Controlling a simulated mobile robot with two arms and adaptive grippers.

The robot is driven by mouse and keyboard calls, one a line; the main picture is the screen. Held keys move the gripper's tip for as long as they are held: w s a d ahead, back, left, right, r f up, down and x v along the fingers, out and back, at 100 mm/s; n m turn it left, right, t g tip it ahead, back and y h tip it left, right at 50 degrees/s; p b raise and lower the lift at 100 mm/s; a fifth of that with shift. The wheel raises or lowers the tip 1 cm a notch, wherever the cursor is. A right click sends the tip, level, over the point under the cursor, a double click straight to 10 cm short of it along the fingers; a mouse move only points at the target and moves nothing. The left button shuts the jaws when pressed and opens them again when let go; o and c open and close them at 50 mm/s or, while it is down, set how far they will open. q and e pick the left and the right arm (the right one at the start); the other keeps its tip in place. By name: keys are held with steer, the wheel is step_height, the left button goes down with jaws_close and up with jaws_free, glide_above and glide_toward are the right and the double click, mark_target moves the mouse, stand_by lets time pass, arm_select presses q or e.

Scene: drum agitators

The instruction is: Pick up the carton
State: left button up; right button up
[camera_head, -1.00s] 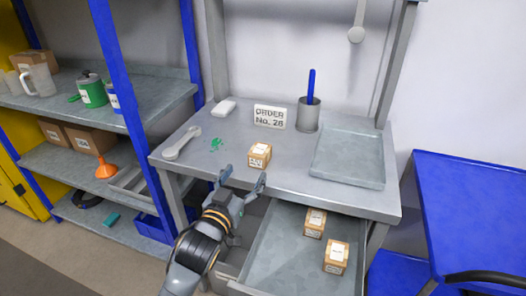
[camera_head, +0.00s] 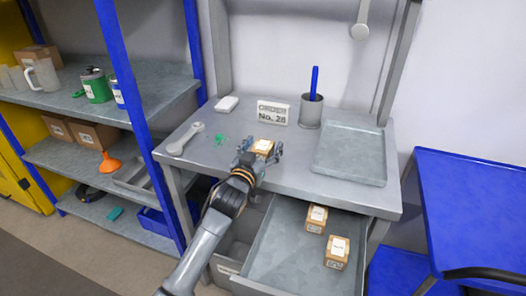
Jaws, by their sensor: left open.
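A small brown carton (camera_head: 263,146) with a white label stands on the grey workbench (camera_head: 290,176), in front of the order sign (camera_head: 273,112). My left gripper (camera_head: 261,151) is open, with its fingers on either side of this carton. The gripper and wrist hide the carton's lower part, so I cannot tell if the fingers touch it. Two similar cartons stand in the open drawer below: one farther back (camera_head: 316,219) and one nearer (camera_head: 336,252). My right gripper is not in view.
A grey tray (camera_head: 350,179) lies on the right of the bench, and a cup (camera_head: 311,111) with a blue-handled tool stands behind. The open drawer (camera_head: 285,270) juts out below.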

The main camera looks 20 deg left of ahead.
arm_select(q)
steer(key=shift+c, duration=0.7)
steer(key=c, duration=1.1)
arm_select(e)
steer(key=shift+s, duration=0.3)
arm_select(q)
steer(key=shift+r, duration=0.15)
